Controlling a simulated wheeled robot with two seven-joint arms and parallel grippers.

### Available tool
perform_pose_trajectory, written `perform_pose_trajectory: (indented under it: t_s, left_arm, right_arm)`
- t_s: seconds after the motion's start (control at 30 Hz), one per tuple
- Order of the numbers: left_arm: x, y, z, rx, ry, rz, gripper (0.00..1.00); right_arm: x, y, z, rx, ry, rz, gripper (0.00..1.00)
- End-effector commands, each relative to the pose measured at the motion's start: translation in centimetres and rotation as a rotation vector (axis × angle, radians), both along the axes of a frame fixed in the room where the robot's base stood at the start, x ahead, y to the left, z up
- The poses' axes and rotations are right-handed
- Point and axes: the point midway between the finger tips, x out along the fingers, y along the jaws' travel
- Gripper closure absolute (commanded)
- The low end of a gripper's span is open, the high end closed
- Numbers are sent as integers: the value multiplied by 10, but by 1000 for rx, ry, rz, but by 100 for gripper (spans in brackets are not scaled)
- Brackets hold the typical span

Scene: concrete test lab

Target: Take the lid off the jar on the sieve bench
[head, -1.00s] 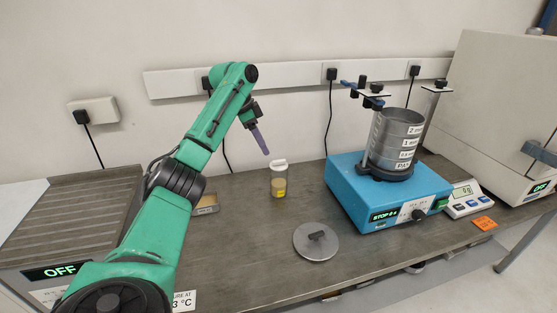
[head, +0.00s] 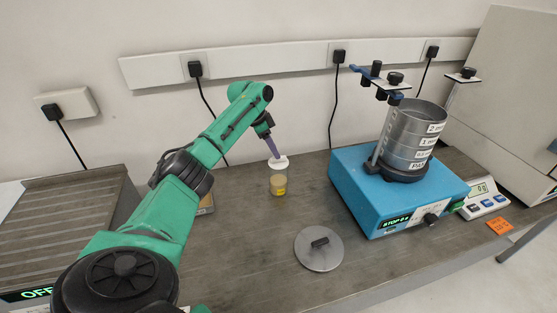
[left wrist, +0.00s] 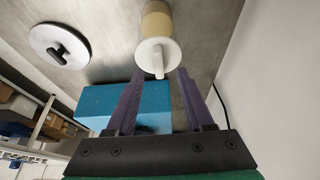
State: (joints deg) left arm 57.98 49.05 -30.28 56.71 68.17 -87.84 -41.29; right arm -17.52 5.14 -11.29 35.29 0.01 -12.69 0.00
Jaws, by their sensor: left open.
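The jar (head: 279,186) is small and clear with yellowish contents and a yellow label. It stands upright on the grey bench (head: 240,250). Its white lid (head: 278,164) is on top; in the left wrist view the lid (left wrist: 150,50) has an upright grip tab pointing toward my gripper. My left gripper (head: 274,152) comes down over the lid from above, its purple fingers open. In the left wrist view the tab lies about midway between the fingertips (left wrist: 160,73), with space on both sides. My right gripper is not in view.
A round metal sieve lid (head: 319,256) lies in front of the jar. The blue sieve shaker (head: 352,195) with its sieve stack (head: 408,140) stands to the right, with a balance (head: 485,200) beyond. A small tray (head: 206,205) is partly hidden behind my left arm.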

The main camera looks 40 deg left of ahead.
Motion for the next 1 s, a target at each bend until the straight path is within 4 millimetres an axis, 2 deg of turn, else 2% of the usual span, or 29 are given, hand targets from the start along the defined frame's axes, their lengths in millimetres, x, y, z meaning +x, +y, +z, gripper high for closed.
perform_pose_trajectory:
  t_s: [0.07,0.2,0.4,0.53,0.57,0.87,1.0]
  left_arm:
    - [3,-3,-12,0,5,0,48]
    - [10,-7,-32,-1,1,0,48]
    - [10,-7,-34,0,0,0,48]
    - [10,-7,-34,0,0,0,97]
    - [10,-7,-34,0,0,0,100]
    - [10,-7,-33,0,0,0,100]
    - [11,-7,-26,0,-2,-1,100]
  right_arm:
    - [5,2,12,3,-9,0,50]
    - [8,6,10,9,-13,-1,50]
    - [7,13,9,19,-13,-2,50]
    - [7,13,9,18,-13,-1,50]
    - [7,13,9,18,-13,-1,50]
    - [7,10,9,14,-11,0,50]
    - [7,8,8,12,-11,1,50]
